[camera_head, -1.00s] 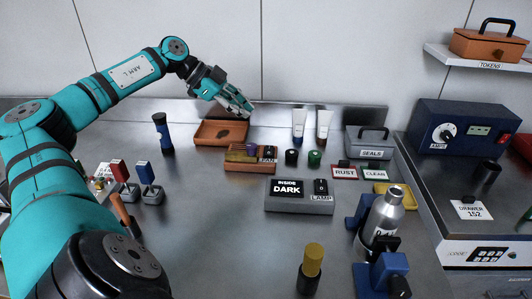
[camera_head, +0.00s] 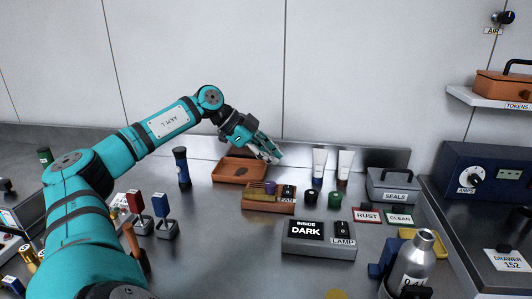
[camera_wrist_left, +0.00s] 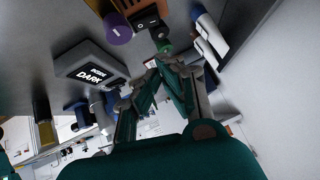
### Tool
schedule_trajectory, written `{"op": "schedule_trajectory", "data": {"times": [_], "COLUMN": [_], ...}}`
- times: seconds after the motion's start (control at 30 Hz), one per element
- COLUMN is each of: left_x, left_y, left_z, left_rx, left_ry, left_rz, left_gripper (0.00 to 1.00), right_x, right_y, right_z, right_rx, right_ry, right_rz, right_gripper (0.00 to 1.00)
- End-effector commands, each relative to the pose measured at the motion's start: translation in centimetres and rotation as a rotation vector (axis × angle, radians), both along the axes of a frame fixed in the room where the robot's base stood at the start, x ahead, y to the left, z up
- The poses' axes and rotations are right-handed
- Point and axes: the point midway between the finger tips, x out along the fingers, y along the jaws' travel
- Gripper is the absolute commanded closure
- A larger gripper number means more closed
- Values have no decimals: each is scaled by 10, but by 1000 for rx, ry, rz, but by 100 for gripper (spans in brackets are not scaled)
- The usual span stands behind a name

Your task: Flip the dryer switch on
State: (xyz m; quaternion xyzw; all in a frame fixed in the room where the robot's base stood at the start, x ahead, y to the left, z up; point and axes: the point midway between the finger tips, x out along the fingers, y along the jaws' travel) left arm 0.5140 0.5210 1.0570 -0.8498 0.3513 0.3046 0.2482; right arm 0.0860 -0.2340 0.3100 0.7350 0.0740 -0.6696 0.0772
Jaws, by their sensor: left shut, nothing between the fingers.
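No label reading dryer is legible. A brown box (camera_head: 258,204) on the bench carries a small black rocker switch (camera_head: 288,191), with a label below it that seems to read FAN, and a purple knob (camera_head: 270,187). In the left wrist view the switch (camera_wrist_left: 147,20) and purple knob (camera_wrist_left: 118,29) show at the top. My left gripper (camera_head: 277,160) is shut and empty, behind and above the box, apart from it. Its fingers (camera_wrist_left: 163,62) meet below the switch in the wrist view. I cannot tell the switch's position. My right gripper is not in view.
An orange tray (camera_head: 228,178) lies left of the gripper. Two white tubes (camera_head: 319,160) and dark and green caps (camera_head: 334,197) stand to the right. A grey lamp box (camera_head: 318,249) with its own switch sits in front. Bench around the blue torch (camera_head: 182,168) is clear.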

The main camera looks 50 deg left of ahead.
Motion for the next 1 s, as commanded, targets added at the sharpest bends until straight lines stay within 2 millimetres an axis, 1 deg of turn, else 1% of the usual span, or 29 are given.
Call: {"op": "schedule_trajectory", "data": {"times": [0.03,0.27,0.3,0.33,0.5,0.67,0.93,1.0], "left_x": [7,34,34,34,38,38,38,38], "left_y": [-8,-29,-25,-24,-21,-20,-20,-20], "left_z": [-7,-40,-49,-54,-72,-78,-78,-77], "left_rx": [-4,-3,-1,-2,-2,-1,-1,-3], "left_ry": [0,-1,3,3,0,-1,-1,2], "left_rz": [-5,-4,2,2,1,0,0,0], "left_gripper": [100,100,100,100,100,100,100,100], "right_x": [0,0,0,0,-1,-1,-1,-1], "right_y": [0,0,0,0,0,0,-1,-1], "right_z": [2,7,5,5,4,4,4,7], "right_rx": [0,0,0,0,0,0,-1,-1], "right_ry": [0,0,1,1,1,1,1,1], "right_rz": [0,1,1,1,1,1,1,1], "right_gripper": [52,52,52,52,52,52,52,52]}}
